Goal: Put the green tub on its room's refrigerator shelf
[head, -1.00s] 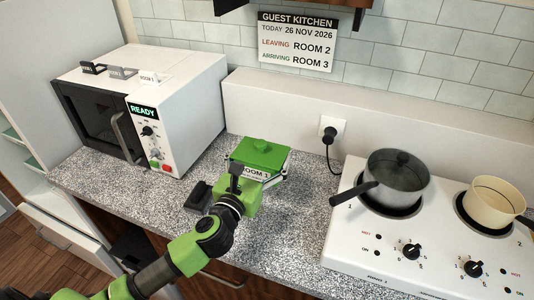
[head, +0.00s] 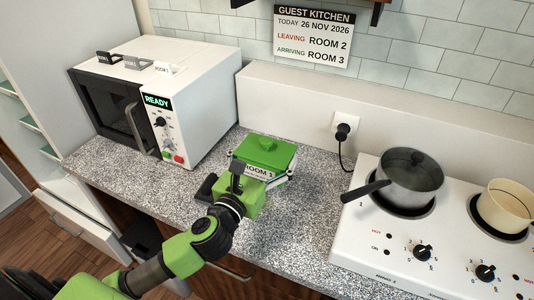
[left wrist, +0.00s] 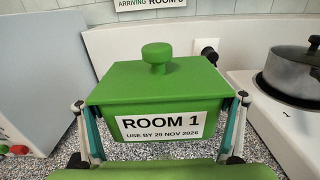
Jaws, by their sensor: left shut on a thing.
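The green tub (head: 268,150) has a lid with a round knob and stands upright at the counter, between the microwave and the stove. Its label in the left wrist view reads "ROOM 1, USE BY 29 NOV 2026" (left wrist: 162,126). My left gripper (head: 262,172) is shut on the tub, with one finger on each side of it. In the left wrist view the tub (left wrist: 150,85) sits between both fingers. Whether its base touches the counter is hidden. Open shelves (head: 30,125) of a white cabinet, perhaps the refrigerator, show at the far left. My right gripper is not in view.
The speckled counter (head: 120,172) holds a white microwave (head: 200,100) reading "READY", with small tags on top. A stove (head: 375,245) at right carries a grey pan (head: 410,180) and a cream pot (head: 505,208). A sign (head: 313,36) hangs on the tiles. A white drawer (head: 75,225) stands out at lower left.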

